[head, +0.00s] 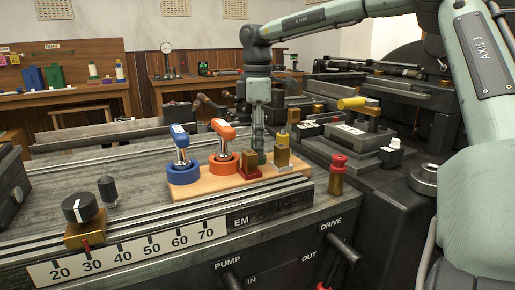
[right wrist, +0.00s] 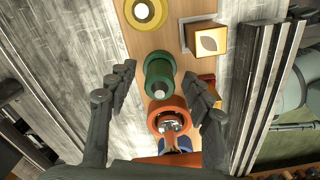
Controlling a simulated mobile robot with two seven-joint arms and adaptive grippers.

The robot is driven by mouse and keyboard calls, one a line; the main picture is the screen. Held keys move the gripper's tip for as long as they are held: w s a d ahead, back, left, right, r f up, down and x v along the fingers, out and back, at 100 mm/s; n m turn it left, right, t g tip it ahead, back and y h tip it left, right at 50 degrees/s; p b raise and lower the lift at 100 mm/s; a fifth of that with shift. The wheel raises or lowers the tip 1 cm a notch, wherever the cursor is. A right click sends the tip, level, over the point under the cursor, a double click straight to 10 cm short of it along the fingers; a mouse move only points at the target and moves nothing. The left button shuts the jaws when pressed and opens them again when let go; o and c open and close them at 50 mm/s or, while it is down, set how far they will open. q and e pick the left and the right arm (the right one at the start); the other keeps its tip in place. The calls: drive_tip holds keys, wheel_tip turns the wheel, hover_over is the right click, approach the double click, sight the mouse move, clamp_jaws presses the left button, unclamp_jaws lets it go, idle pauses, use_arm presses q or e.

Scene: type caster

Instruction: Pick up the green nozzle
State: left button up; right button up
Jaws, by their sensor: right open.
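The green nozzle (right wrist: 158,77) shows in the right wrist view as a green piece with a pale centre, in a row on the wooden board (head: 200,187). In the head view my right gripper mostly hides it, and only a bit of dark green shows low down. My right gripper (head: 258,140) points down over the board. In the right wrist view its open fingers (right wrist: 160,76) lie on either side of the green nozzle. My left gripper is not in view.
On the board, an orange nozzle (head: 222,163) and a blue nozzle (head: 183,172) stand left of my gripper. Brass blocks on a red base (head: 250,165) and a pale base (head: 282,150) stand close by.

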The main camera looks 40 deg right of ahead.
drive_tip(key=shift+c, duration=0.2)
clamp_jaws()
drive_tip(key=shift+r, duration=0.15)
wheel_tip(320, 180, up, 10)
drive_tip(key=shift+f, duration=0.1)
idle(0.4)
